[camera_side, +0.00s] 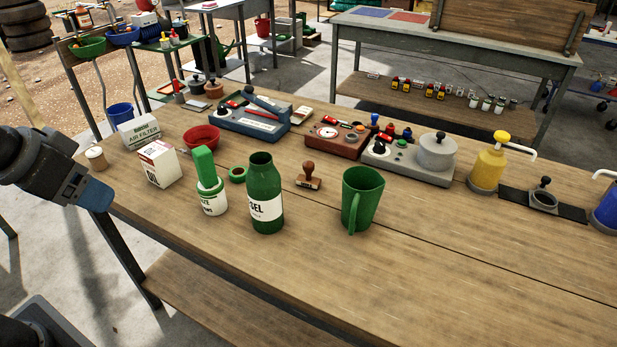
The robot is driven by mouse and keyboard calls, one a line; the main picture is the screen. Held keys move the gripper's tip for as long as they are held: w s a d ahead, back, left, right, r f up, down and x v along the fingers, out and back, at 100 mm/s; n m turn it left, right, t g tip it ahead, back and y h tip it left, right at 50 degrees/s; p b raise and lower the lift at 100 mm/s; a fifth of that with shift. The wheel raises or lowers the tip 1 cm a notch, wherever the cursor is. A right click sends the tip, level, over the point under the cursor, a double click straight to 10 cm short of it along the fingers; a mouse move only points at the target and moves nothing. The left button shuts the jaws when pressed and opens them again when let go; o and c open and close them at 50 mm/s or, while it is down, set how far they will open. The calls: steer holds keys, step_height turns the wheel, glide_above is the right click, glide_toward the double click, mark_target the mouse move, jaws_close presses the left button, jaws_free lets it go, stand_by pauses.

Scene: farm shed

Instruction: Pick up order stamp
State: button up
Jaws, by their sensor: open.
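The order stamp (309,177) stands on the wooden table between the green bottle and the green mug, a little behind them. It has a brown knob handle on top and a wooden base with a pale label. My gripper (103,200) is at the left edge of the view, beside the table's left end and well apart from the stamp. Its blue tip points right and down. No object shows in it.
A green bottle (264,195), green mug (361,200) and green-topped container (209,185) stand near the stamp. A white box (158,164) and small jar (96,158) are nearest my gripper. Devices (250,115) line the back. The right front table (480,255) is clear.

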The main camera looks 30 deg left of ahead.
steer(key=w+d+r+n, duration=0.2)
steer(key=w, duration=0.8)
steer(key=n+h, duration=0.1)
steer(key=n, duration=0.4)
glide_above(307, 164)
steer(key=s+a, duration=0.1)
steer(key=s, duration=0.6)
step_height(307, 164, down, 12)
steer(key=shift+t, duration=0.4)
steer(key=x, duration=0.7)
steer(key=shift+w+a+f, duration=0.1)
steer(key=shift+f, duration=0.05)
steer(key=shift+x, duration=2.75)
steer(key=shift+w, duration=0.15)
steer(key=shift+c, duration=0.3)
steer(key=c, duration=0.9)
